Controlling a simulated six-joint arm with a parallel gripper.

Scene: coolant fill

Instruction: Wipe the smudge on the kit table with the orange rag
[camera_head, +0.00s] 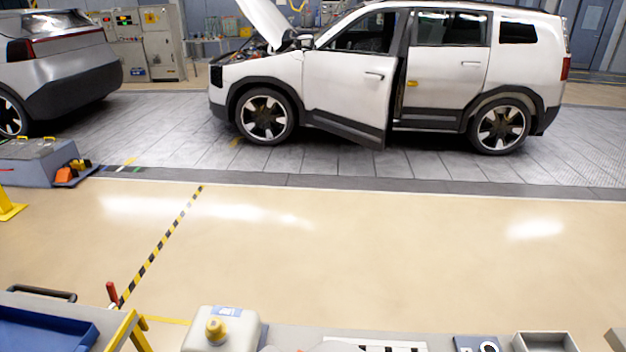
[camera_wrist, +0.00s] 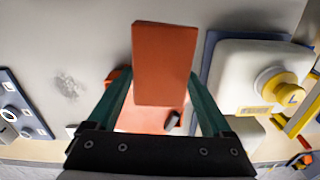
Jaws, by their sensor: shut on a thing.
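The orange rag (camera_wrist: 165,58) is in the wrist view, held between the two green fingers of my gripper (camera_wrist: 160,88). It sticks out past the fingertips as a flat, stiff-looking block, with more orange showing behind it between the fingers. The grey smudge (camera_wrist: 68,87) is a faint speckled patch on the pale kit table (camera_wrist: 75,35), to the left of the rag and apart from it. I cannot tell how high the rag is above the table. In the head view only the far strip of the kit table shows; the rag and smudge do not show there.
A white jug (camera_head: 246,332) with a yellow cap (camera_head: 215,331) stands on the table, close right of my gripper in the wrist view. A blue-grey panel (camera_wrist: 22,112) lies left of the smudge. A grey open box (camera_head: 545,341) is at the head view's lower right.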

